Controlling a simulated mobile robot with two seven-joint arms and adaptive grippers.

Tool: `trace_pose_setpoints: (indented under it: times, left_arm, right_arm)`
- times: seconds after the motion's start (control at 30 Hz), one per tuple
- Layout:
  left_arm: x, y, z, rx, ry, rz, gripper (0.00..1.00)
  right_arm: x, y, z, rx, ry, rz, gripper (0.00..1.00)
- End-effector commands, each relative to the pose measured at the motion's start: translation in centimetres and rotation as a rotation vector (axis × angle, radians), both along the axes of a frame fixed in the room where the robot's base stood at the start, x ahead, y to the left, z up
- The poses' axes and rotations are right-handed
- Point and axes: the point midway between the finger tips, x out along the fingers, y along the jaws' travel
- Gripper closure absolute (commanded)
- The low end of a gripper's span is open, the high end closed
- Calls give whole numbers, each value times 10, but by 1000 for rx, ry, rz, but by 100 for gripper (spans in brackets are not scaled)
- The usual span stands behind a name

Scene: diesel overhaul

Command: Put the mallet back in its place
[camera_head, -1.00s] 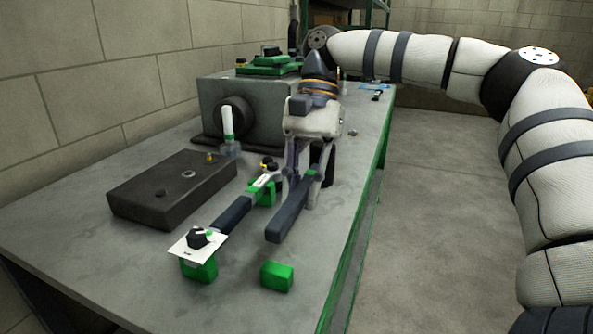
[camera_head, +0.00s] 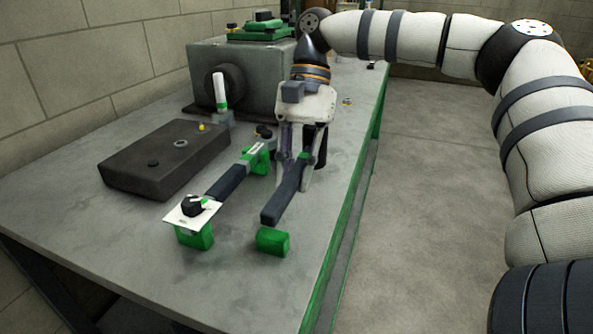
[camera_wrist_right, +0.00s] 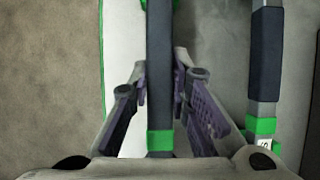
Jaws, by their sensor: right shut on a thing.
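The mallet (camera_head: 284,192) has a long dark handle with a green band. My right gripper (camera_head: 302,160) is shut on the handle near the band. The handle slants toward the near side of the bench, its free end at the top edge of a green block (camera_head: 272,242); I cannot tell whether they touch. A dark round part behind the fingers may be the mallet's head, mostly hidden. In the right wrist view the handle (camera_wrist_right: 160,60) runs between the fingers (camera_wrist_right: 170,105). My left gripper is not in view.
Left of the mallet, a dark-gripped tool (camera_head: 228,182) lies on green supports (camera_head: 195,236), a black knob and white plate at its near end. A dark flat block (camera_head: 165,160) and a grey machine housing (camera_head: 250,75) stand farther left and back. The near bench top (camera_head: 120,255) is clear.

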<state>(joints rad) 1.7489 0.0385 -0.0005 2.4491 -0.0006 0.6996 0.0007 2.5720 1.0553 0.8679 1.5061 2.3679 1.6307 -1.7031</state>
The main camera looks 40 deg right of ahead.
Motion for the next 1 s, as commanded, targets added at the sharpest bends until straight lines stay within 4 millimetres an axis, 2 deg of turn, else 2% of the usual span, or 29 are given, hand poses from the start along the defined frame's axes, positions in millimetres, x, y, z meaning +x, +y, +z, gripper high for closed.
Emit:
trace_pose_setpoints:
  times: [0.27, 0.8, 0.83, 0.9, 0.93, 1.0]
  left_arm:
    - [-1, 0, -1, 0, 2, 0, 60]
    - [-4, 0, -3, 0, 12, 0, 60]
    - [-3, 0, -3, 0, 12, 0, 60]
    - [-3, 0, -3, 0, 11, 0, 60]
    - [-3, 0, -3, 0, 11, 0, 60]
    - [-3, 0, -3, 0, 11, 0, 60]
  right_arm:
    - [0, 0, -2, 0, 0, 0, 100]
    - [0, 0, -23, 0, 1, 0, 100]
    - [0, 0, -23, 1, 0, 0, 78]
    - [0, 0, -22, 0, 0, 0, 62]
    - [0, 0, -22, 0, 0, 0, 59]
    - [0, 0, -22, 0, 0, 0, 59]
